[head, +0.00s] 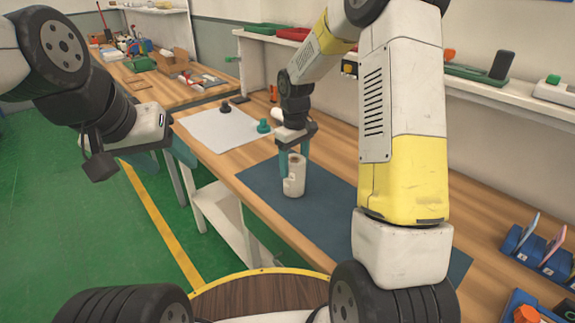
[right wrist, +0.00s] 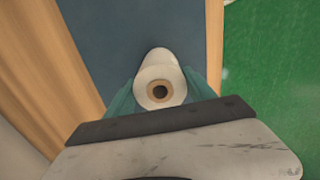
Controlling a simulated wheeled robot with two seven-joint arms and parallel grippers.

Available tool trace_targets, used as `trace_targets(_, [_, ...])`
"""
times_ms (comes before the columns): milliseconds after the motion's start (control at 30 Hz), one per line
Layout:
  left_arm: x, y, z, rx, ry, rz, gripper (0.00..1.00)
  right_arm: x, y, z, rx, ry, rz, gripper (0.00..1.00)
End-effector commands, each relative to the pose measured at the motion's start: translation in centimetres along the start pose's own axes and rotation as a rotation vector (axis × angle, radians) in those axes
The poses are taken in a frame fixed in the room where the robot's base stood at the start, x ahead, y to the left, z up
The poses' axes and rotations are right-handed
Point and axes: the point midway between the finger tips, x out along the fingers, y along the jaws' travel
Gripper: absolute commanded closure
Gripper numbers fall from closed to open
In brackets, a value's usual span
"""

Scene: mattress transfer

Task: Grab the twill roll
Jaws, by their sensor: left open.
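The twill roll (head: 294,180), a white cylinder, stands roughly upright at the blue mat (head: 340,220) on the wooden table. I cannot tell whether its base touches the mat. My right gripper (head: 294,158) is above it, with a teal finger against each side of the roll. In the right wrist view, the roll's end with its brown core (right wrist: 159,92) sits between the teal fingers of my right gripper (right wrist: 163,97), with no clear gap. My left gripper (head: 178,160) is open and empty, left of the table edge, well away from the roll.
A pale sheet (head: 215,128) with a dark knob-like piece (head: 225,107) and a teal one (head: 263,126) lies behind the mat. A blue holder (head: 540,258) stands at the right. Another bench (head: 165,92) with cluttered items is at the back left. Green floor is clear at left.

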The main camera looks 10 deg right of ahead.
Motion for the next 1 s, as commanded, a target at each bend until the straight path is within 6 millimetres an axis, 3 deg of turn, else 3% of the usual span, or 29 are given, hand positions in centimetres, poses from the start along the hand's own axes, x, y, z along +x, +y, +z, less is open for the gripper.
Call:
trace_targets(33, [0.0, 0.0, 0.0, 0.000, 0.000, 0.000, 0.43, 0.0, 0.0, 0.0, 0.000, 0.000, 0.000, 0.49])
trace_targets(200, [0.0, 0.0, 0.0, 0.000, 0.000, 0.000, 0.43, 0.0, 0.0, 0.0, 0.000, 0.000, 0.000, 0.82])
trace_targets(300, [0.0, 0.0, 0.0, 0.000, 0.000, 0.000, 0.43, -0.1, 0.0, 0.0, 0.000, 0.001, 0.001, 0.97])
trace_targets(667, [0.0, 0.0, 0.0, 0.000, 0.000, 0.000, 0.43, -0.7, 0.0, -0.1, 0.000, 0.002, 0.001, 0.97])
trace_targets(900, [0.0, 0.0, 0.0, 0.000, 0.000, 0.000, 0.43, -3.7, 0.0, -0.1, 0.001, 0.005, 0.002, 0.97])
trace_targets(1000, [0.0, 0.0, 0.0, 0.000, 0.000, 0.000, 0.43, -3.9, -0.7, 1.9, 0.000, 0.001, 0.001, 0.97])
